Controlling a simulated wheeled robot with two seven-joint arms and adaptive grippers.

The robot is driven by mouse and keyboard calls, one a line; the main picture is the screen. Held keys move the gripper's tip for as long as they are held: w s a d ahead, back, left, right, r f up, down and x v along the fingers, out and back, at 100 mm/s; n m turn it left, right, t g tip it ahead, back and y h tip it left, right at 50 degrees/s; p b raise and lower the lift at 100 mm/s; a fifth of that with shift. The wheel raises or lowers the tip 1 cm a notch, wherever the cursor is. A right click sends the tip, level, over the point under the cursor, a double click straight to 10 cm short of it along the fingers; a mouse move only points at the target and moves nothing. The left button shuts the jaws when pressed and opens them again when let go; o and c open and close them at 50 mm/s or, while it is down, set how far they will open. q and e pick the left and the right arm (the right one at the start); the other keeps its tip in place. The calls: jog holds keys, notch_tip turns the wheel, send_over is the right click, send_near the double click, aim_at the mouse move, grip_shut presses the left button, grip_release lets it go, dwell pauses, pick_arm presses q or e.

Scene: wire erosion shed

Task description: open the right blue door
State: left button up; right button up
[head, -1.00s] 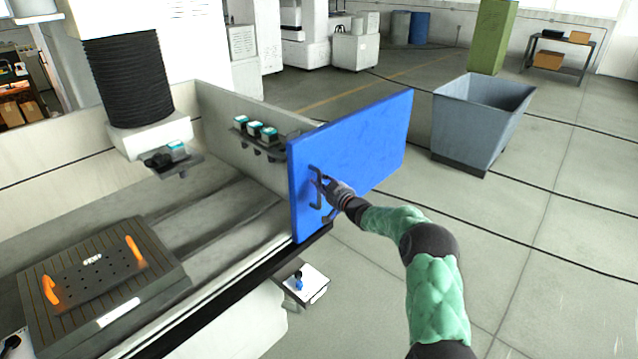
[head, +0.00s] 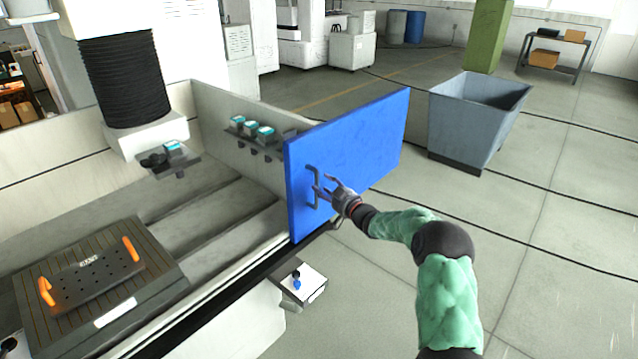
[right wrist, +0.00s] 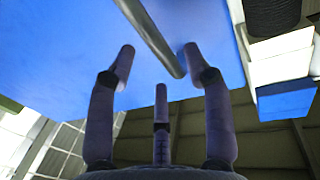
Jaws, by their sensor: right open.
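The right blue door (head: 365,140) stands swung out from the right end of the machine's tank, its broad face toward my right arm. Its dark vertical handle (head: 314,187) is near the door's left edge. My right gripper (head: 326,188) is open just right of the handle, its fingers pointing at it. In the right wrist view the blue door (right wrist: 60,50) fills the upper part and the grey handle bar (right wrist: 152,38) runs ahead of the spread fingers (right wrist: 160,75). Nothing is held; whether a finger touches the bar is unclear. My left gripper is not in view.
The machine tank holds a dark slotted block with an orange-handled plate (head: 92,272). Small teal-topped items (head: 252,130) sit on a rack on the tank wall. A grey bin (head: 478,120) stands on the floor behind the door. Floor to the right is clear.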

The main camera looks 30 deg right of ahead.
jog(key=s, duration=0.7)
jog(key=shift+s+d, duration=0.3)
jog(key=shift+d, duration=0.1)
